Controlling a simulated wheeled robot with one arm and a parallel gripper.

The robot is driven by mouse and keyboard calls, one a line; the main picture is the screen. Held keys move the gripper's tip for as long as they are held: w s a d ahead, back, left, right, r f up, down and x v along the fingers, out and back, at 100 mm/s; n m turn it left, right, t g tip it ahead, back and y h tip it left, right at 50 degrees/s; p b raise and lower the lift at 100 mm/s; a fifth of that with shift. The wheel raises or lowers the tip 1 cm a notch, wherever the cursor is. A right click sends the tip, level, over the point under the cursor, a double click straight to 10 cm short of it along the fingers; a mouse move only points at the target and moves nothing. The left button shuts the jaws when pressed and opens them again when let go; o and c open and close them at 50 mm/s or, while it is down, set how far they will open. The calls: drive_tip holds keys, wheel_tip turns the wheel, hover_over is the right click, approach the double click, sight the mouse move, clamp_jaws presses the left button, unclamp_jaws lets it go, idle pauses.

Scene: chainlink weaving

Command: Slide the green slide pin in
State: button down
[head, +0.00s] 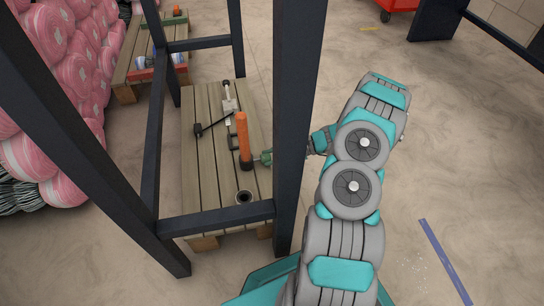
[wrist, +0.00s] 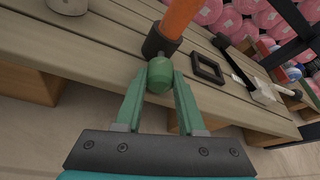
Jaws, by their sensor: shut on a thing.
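My gripper (wrist: 160,82) is shut on the green slide pin (wrist: 159,72), whose rounded green end sits between the two green fingers. The pin is right in front of the black collar (wrist: 158,42) at the foot of the orange post (wrist: 178,18). Its far end is hidden, so I cannot tell how deep it sits in the collar. In the head view the orange post (head: 243,135) stands upright on the wooden pallet table, and my gripper (head: 265,158) reaches it from the right, partly behind a dark frame post.
Dark frame posts (head: 297,120) stand close around the pallet table (head: 205,165). A short dark socket (head: 244,197) stands near its front edge. Open floor lies to the right.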

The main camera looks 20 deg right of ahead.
drive_tip(key=shift+w+a, duration=0.25)
drive_tip(key=shift+a, duration=0.9)
drive_tip(key=c, duration=0.8)
unclamp_jaws()
drive_tip(key=shift+a, duration=0.15)
drive_tip(key=shift+o, duration=0.2)
drive_tip(key=p+v, duration=0.1)
drive_tip(key=v, duration=0.6)
drive_tip(key=shift+d, duration=0.4)
drive_tip(key=shift+s+r, duration=0.1)
